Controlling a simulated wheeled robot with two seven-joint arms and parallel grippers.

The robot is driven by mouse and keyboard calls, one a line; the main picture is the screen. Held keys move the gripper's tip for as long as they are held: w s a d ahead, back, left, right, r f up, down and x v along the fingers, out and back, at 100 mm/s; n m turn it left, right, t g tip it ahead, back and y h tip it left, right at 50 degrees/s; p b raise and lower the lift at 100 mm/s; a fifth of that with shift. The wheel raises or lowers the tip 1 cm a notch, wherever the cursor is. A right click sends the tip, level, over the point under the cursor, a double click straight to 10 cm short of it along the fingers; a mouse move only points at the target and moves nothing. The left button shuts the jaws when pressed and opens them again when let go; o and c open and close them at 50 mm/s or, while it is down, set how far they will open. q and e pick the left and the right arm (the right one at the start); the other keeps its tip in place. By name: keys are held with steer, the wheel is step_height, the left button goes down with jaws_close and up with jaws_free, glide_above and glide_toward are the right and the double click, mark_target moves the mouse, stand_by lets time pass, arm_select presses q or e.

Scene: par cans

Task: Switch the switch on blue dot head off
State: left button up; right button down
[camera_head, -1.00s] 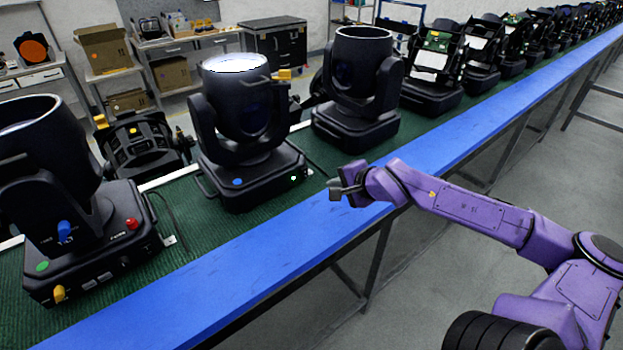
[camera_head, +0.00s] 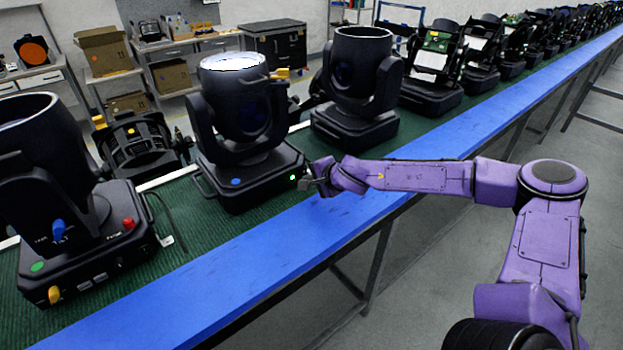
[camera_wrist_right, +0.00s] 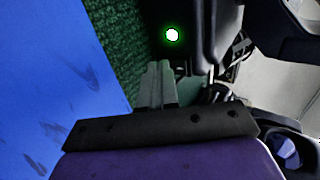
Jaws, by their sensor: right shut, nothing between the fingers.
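The blue dot head (camera_head: 246,130) is a black moving light on the green mat, with a blue dot (camera_head: 236,182) low on its front and a glowing white lens on top. A small green-white light (camera_head: 292,177) glows at the right of its base; it also shows bright in the right wrist view (camera_wrist_right: 172,35). My right gripper (camera_head: 312,182) is shut and empty, beside the right corner of that base; its fingers show in the right wrist view (camera_wrist_right: 158,84), just below the glowing light. Whether they touch the base cannot be told. The switch itself is not clear. My left gripper is not in view.
A green dot head (camera_head: 70,215) with blue, red and yellow knobs stands at left. Another head (camera_head: 358,90) stands right of the blue dot head, and several more line the green mat. A blue bench edge (camera_head: 250,255) runs along the front. Shelves and boxes stand behind.

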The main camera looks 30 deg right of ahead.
steer(key=t+b, duration=0.1)
steer(key=b, duration=0.2)
steer(key=shift+w+f, duration=0.15)
steer(key=shift+f, duration=0.05)
steer(key=shift+r, duration=0.2)
steer(key=shift+w+d+r+p, duration=0.1)
steer(key=shift+w+r+p, duration=0.1)
steer(key=shift+r+p, duration=0.9)
steer(key=shift+s, duration=0.1)
steer(key=shift+f, duration=0.15)
